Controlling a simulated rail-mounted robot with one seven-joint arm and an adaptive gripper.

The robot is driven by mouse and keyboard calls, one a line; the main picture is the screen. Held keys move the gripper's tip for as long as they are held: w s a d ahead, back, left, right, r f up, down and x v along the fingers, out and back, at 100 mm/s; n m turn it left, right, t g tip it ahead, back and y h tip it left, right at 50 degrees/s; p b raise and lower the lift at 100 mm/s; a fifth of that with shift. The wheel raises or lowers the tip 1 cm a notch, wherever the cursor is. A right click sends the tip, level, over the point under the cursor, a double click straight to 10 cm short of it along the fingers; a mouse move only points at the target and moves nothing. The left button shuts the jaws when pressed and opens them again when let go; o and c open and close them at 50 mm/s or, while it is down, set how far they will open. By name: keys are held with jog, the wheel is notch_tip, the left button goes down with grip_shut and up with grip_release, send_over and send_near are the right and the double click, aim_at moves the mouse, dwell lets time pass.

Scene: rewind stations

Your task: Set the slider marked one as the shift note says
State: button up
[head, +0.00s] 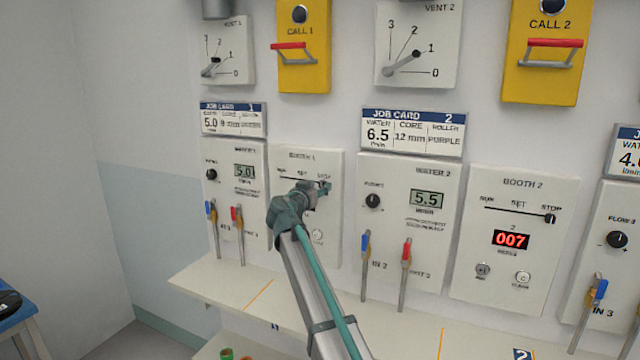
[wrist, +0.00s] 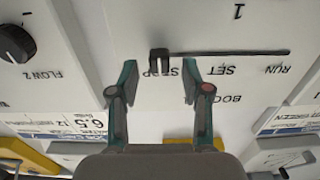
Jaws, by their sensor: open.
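The slider marked one is on the white Booth 1 panel (head: 335,222), which has a "1" and the words RUN, SET and STOP. In the wrist view, where the lettering is upside down, its dark knob (wrist: 159,58) stands at the STOP end of the slot (wrist: 230,53). My gripper (head: 312,190) is in front of this panel and hides much of it in the head view. In the wrist view my gripper (wrist: 160,72) is open, with one finger on each side of the knob and gaps to both. No shift note can be made out.
Booth 2 panel (head: 515,260) has its slider (head: 549,218) at STOP. Water panels with blue and red levers flank Booth 1. Job card 2 (head: 414,131) and yellow CALL 1 box (head: 304,60) are above. A shelf (head: 240,289) runs below.

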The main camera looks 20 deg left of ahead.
jog(key=shift+w, duration=0.6)
grip_shut()
